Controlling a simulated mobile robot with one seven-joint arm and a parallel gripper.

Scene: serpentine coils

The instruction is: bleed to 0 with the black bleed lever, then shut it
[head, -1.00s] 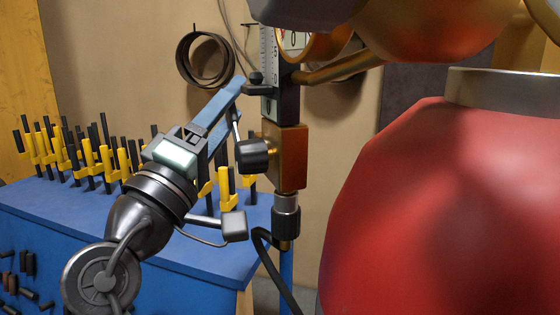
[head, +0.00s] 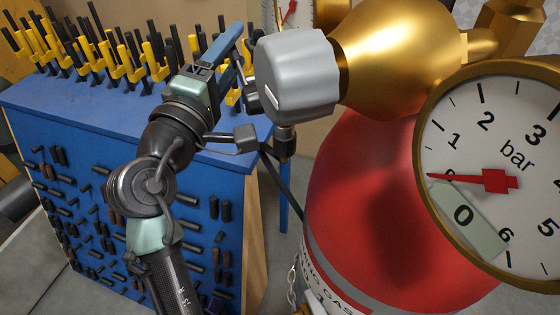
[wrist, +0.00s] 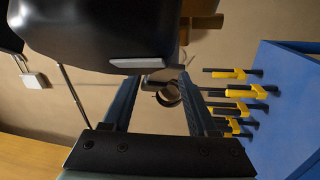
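My gripper (head: 240,46) has two blue fingers, spread apart with nothing clearly between them in the wrist view (wrist: 168,98). In the head view its tips are beside the large silver knob, which partly hides that area. A black knob-like part (head: 252,96), perhaps the bleed lever, shows just below the fingers, mostly hidden behind the silver knob; I cannot tell whether they touch. The bar gauge (head: 520,100) is at the right. Its red needle (head: 485,180) points left, between 0 and 1, near the upper edge of a pale green band by the 0.
The silver knob (head: 296,75) and brass body (head: 395,50) stand close to my fingertips. A red cylinder (head: 345,185) fills the space below. A blue bench (head: 120,120) with yellow clamps (head: 110,70) is at the left. A dark bulky shape (wrist: 100,30) crowds the wrist view's top.

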